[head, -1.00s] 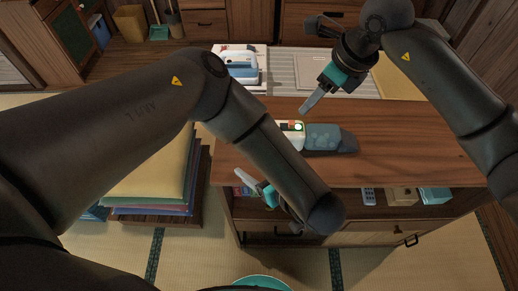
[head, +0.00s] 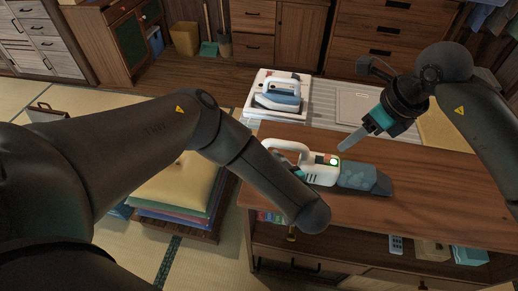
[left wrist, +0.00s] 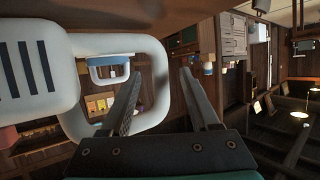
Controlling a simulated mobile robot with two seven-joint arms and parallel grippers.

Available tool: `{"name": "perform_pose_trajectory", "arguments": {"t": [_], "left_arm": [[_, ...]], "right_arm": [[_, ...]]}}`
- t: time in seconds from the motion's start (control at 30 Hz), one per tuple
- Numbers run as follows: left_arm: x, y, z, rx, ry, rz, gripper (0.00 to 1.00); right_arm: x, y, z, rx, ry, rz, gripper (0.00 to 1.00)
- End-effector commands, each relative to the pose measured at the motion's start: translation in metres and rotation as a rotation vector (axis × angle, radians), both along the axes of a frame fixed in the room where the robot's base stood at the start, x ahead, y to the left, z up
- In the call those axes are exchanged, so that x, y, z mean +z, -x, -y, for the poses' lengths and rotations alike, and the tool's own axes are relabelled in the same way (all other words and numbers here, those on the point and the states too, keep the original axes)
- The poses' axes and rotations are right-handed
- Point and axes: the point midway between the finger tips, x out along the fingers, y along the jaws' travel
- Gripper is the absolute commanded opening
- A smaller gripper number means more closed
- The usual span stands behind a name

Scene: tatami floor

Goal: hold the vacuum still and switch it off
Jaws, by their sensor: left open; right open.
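The handheld vacuum (head: 319,173) lies on the wooden table, its white body to the left and its clear dust bin (head: 363,178) to the right. A green light (head: 334,162) and a small red patch show on its top. My left gripper (left wrist: 161,72) is open, with the bar of the white handle loop (left wrist: 158,62) between its fingertips in the left wrist view; whether they touch it I cannot tell. My left forearm mostly hides that gripper in the head view. My right gripper (head: 346,143) is open and empty, pointing down just above and behind the green light.
A white and blue iron-like appliance (head: 281,93) stands behind the table on a pale slatted surface. The table top (head: 440,185) is clear right of the vacuum. Small items sit on the shelf below. Stacked cushions (head: 180,190) lie at the left.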

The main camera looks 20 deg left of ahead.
Motion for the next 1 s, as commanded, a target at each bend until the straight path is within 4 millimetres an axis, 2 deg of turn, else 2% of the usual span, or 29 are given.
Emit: {"name": "perform_pose_trajectory", "arguments": {"t": [0.1,0.3,0.77,1.0], "left_arm": [[-0.009,-0.015,-0.016,0.004,-0.003,0.000,0.62],[-0.020,-0.032,-0.033,0.001,-0.002,-0.002,0.62],[-0.024,-0.040,-0.040,0.000,0.001,-0.002,0.62],[-0.024,-0.039,-0.040,0.000,0.001,-0.002,0.35]], "right_arm": [[0.000,0.000,0.000,0.000,0.000,0.000,0.50],[0.000,0.000,0.000,0.000,0.000,0.000,0.50],[0.000,0.000,0.000,0.000,0.000,0.000,0.50],[0.000,0.000,0.000,0.000,0.000,0.000,0.50]]}}
